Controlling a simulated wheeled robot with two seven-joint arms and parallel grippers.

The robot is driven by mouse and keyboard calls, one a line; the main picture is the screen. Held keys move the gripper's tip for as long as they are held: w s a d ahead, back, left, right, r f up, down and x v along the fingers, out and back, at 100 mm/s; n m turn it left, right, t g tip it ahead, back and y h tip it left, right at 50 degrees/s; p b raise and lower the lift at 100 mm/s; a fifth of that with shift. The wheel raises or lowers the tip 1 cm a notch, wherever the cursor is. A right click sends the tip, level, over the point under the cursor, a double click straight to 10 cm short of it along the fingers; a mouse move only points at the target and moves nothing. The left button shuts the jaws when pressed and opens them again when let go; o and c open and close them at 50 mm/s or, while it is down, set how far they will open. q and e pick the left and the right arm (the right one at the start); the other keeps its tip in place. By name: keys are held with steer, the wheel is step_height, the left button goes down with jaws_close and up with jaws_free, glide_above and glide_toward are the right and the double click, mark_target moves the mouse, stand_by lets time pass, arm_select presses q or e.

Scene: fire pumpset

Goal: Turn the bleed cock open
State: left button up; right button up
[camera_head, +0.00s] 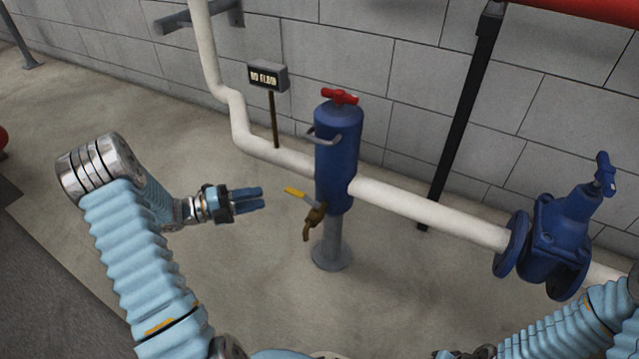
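The bleed cock is a brass tap (313,219) with a yellow lever (295,192), low on the left side of a blue upright cylinder (338,150). The lever points left and slightly up, away from the cylinder. My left gripper (263,198) is just left of the lever, its fingers pointing right toward it. A gap shows between the fingertips and the lever. The two blue fingers look slightly apart, with nothing between them. My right arm shows at the bottom right, but its fingers are out of view.
A white pipe (420,208) runs past the cylinder to a blue valve (560,235) at the right. A red handle (340,96) tops the cylinder. A small sign (267,77) stands behind on a thin post. The floor below the cock is clear.

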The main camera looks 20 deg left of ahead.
mark_target(302, 197)
arm_select(q)
steer(key=b+x, duration=0.2)
steer(key=x, duration=1)
steer(key=shift+d, duration=0.3)
jaws_close()
